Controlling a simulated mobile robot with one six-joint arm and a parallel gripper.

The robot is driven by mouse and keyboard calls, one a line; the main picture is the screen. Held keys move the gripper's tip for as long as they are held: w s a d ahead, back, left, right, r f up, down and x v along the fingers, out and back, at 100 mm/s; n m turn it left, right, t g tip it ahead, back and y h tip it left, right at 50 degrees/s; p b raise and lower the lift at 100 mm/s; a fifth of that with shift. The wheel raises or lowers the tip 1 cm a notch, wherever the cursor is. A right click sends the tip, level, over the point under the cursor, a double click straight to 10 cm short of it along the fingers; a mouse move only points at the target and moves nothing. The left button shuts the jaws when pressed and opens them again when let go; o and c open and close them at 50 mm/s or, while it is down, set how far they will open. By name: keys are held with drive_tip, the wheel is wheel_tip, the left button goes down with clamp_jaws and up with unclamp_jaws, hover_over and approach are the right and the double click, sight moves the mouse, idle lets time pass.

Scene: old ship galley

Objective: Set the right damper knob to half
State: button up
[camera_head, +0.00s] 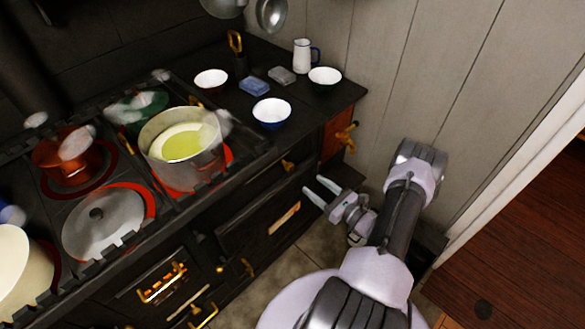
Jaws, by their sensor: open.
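The black stove front carries several brass fittings. One small brass knob (287,165) sits high on the front, below the top's edge. A larger brass fitting (347,135) sits at the right end, beside an orange-red panel. I cannot tell for sure which is the right damper knob, nor read its setting. My gripper (321,191) is open and empty, its two pale fingers pointing left toward the stove front. It appears below and to the right of the small brass knob, apart from it, and below the larger fitting.
A steaming pot (183,147) with yellow-green liquid, a copper pot (70,158) and a grey lid (103,222) are on the stove top. Bowls (272,113) and a white jug (302,55) stand at the back right. A plank wall (425,70) closes the right side.

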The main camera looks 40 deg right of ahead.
sight(292, 168)
drive_tip(key=w, duration=0.3)
drive_tip(key=w+b, duration=0.1)
drive_tip(key=w, duration=0.3)
drive_tip(key=w+b, duration=0.1)
drive_tip(key=w, duration=0.3)
drive_tip(key=shift+a, duration=0.4)
drive_tip(key=shift+s, duration=0.1)
clamp_jaws()
idle(0.4)
